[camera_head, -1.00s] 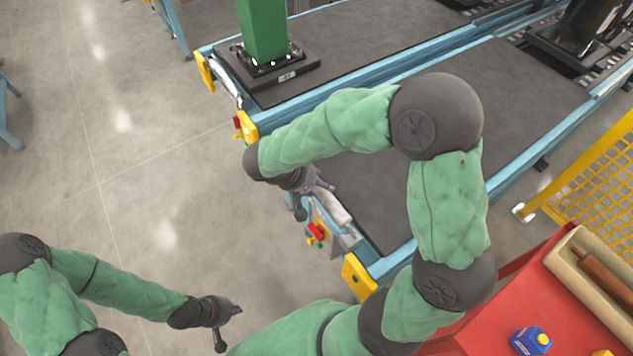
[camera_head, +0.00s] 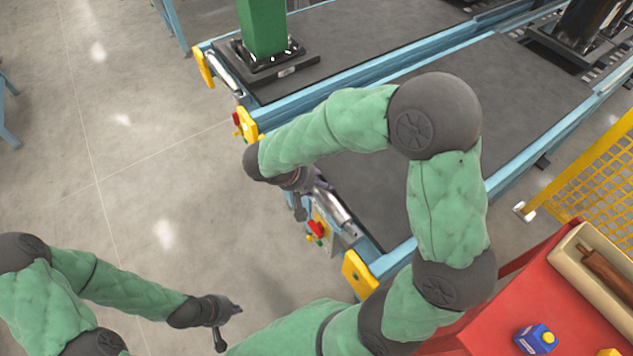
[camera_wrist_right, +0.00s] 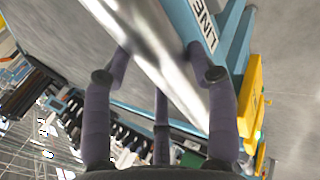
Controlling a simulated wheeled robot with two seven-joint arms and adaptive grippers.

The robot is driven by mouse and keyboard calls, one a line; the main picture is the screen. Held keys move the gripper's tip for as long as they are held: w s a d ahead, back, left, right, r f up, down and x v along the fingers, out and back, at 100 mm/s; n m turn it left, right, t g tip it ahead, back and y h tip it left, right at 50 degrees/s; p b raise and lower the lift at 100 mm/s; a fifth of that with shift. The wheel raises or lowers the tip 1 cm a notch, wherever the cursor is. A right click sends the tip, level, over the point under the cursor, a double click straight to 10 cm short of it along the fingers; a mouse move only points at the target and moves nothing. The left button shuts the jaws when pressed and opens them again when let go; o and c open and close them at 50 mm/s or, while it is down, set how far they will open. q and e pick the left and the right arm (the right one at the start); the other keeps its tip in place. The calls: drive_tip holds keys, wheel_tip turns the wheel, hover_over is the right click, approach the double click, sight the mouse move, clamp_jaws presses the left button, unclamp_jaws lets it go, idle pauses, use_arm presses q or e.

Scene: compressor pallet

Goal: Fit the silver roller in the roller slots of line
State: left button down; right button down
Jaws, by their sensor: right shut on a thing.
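The silver roller (camera_head: 336,213) lies along the near end of the conveyor line (camera_head: 372,205), between its blue side rails. It also shows large and shiny in the right wrist view (camera_wrist_right: 155,50), running diagonally past a blue frame part labelled "LINE" (camera_wrist_right: 205,25). My right gripper (camera_head: 312,184) is at the roller's far part. In the right wrist view its dark fingers (camera_wrist_right: 160,75) are shut on the roller. I cannot tell whether the roller's ends sit in the slots. My left gripper (camera_head: 236,312) hangs empty over the floor at lower left; its jaw opening is unclear.
A second line with a green column (camera_head: 262,30) on a black base stands beyond. Yellow end brackets (camera_head: 358,273) and a red button box (camera_head: 317,230) flank the roller. A red table (camera_head: 510,290) with a tray and yellow fence (camera_head: 590,170) are at right.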

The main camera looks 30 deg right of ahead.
drive_tip(key=shift+f+b, duration=1.25)
drive_tip(key=shift+f, duration=0.2)
drive_tip(key=shift+c, duration=1.5)
unclamp_jaws()
drive_tip(key=v, duration=1.2)
